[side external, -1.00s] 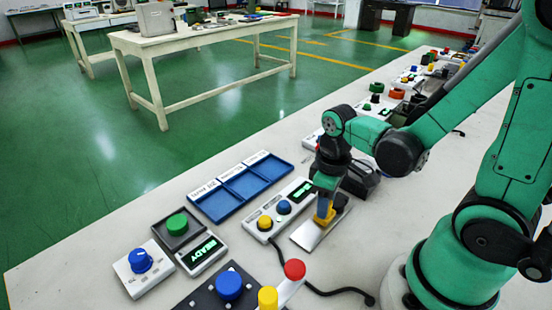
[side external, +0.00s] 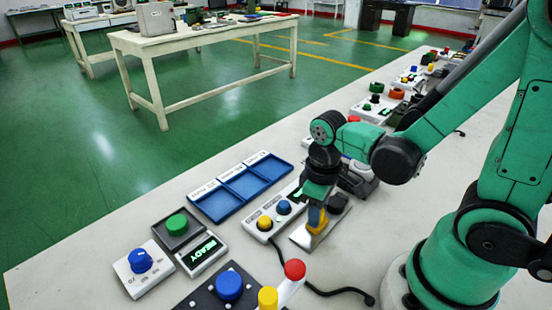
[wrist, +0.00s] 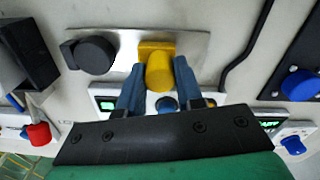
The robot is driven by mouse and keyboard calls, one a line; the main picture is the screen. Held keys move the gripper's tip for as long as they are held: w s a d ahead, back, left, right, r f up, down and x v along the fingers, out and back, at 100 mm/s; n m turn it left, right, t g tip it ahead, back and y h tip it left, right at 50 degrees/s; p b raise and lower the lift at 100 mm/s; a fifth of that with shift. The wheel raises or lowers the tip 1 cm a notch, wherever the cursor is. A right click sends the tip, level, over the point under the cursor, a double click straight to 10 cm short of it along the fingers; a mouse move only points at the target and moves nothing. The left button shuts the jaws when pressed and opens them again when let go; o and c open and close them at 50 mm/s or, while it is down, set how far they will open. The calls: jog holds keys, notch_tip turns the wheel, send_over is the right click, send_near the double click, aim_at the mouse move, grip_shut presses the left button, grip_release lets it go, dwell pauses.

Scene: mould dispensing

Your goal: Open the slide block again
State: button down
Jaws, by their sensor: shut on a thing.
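The yellow slide block (side external: 317,221) stands on a bare metal plate (side external: 302,238) on the bench. In the wrist view the yellow block (wrist: 158,70) sits between my two blue fingers, on the silver plate (wrist: 200,45). My gripper (side external: 317,208) is shut on the yellow block from above. It also shows in the wrist view (wrist: 158,75). A round black part (wrist: 91,55) lies at the plate's other end, apart from the block; it also shows in the side view (side external: 338,202). The block's underside is hidden.
A white box with yellow and blue knobs (side external: 262,231) stands close beside the plate. Blue trays (side external: 245,184) lie behind it. A black cable (side external: 335,292) runs along the bench in front. A panel with a red-topped lever (side external: 294,270) stands at the front.

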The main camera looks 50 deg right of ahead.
jog(key=shift+a, duration=0.3)
jog(key=c, duration=0.6)
grip_release()
jog(key=shift+r, duration=0.1)
jog(key=shift+r, duration=2.7)
jog(key=w+r+m+t, duration=0.1)
jog(key=t, duration=0.1)
jog(key=w+r+t, duration=0.1)
jog(key=r+t, duration=0.1)
jog(key=w+r+m+t, duration=0.1)
jog(key=w+r+t, duration=0.1)
jog(key=t, duration=0.1)
jog(key=shift+w+r+m, duration=0.1)
jog(key=shift+m, duration=0.2)
